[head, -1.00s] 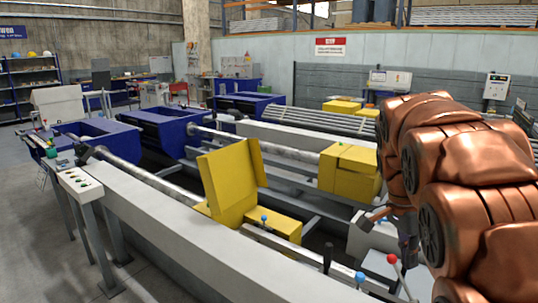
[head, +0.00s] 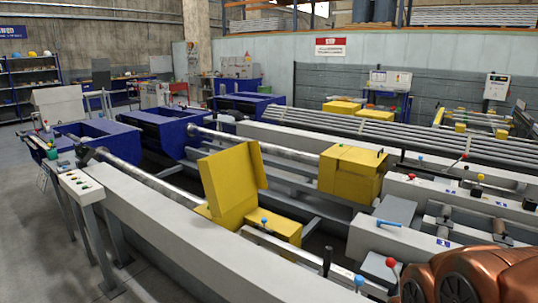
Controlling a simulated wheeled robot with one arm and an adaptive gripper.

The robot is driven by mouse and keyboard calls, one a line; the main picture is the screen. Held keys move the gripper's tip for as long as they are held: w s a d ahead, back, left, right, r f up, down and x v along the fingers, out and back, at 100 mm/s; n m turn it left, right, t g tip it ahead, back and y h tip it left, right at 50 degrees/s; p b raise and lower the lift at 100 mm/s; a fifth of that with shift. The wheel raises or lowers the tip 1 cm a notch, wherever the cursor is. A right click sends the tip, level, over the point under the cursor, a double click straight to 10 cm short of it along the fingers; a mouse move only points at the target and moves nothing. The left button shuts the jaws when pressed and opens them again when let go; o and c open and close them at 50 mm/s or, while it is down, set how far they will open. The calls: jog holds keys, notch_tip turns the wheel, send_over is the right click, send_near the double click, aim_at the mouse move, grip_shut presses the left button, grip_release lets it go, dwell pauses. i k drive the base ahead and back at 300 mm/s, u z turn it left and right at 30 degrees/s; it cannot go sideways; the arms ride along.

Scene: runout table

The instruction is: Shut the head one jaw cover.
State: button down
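A yellow jaw cover (head: 228,184) stands raised and open on the nearer machine line, its large plate tilted up from a low yellow base (head: 272,228). A second yellow cover (head: 352,174) sits closed like a box on the line behind it, to the right. I cannot read any label that tells which head is number one. My gripper is out of view; only copper-coloured parts of my arm (head: 460,275) show at the bottom right corner.
A long pale rail (head: 160,235) runs along the near side, with a button panel (head: 75,182) at its left end. Ball-topped levers, such as a red one (head: 391,262), stand at the lower right. Blue machine frames (head: 165,130) stand further back.

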aim_at(230, 177)
jog(key=u, duration=1.85)
jog(key=i, duration=4.05)
jog(key=z, duration=3.35)
